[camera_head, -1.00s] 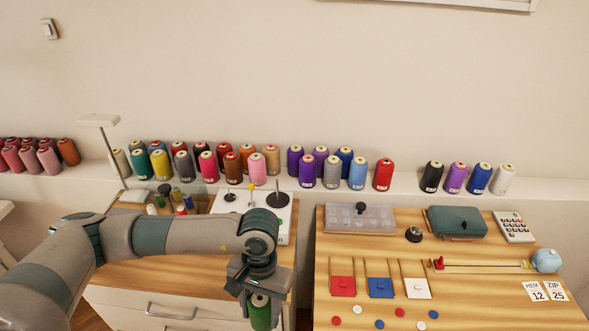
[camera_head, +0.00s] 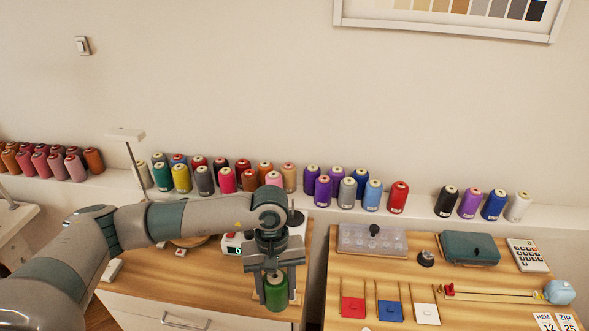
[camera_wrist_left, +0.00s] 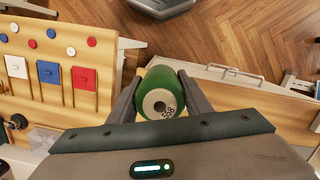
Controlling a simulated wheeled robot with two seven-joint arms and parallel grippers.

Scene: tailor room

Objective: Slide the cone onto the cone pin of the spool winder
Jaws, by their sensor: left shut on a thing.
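A green cone of thread (camera_head: 276,291) hangs roughly upright between the fingers of my left gripper (camera_head: 274,284). The gripper is shut on it, at the front of the left cabinet top. In the left wrist view the cone (camera_wrist_left: 161,92) shows end-on, its pale core and printed label visible between the two fingers. The spool winder (camera_head: 233,243) is white, with a small green-lit display. It stands behind the gripper, which hides much of it. A dark disc (camera_head: 296,217) shows just right of my wrist. The cone pin is not clearly visible. My right gripper is not in view.
Several coloured cones (camera_head: 227,180) line the wall ledge.

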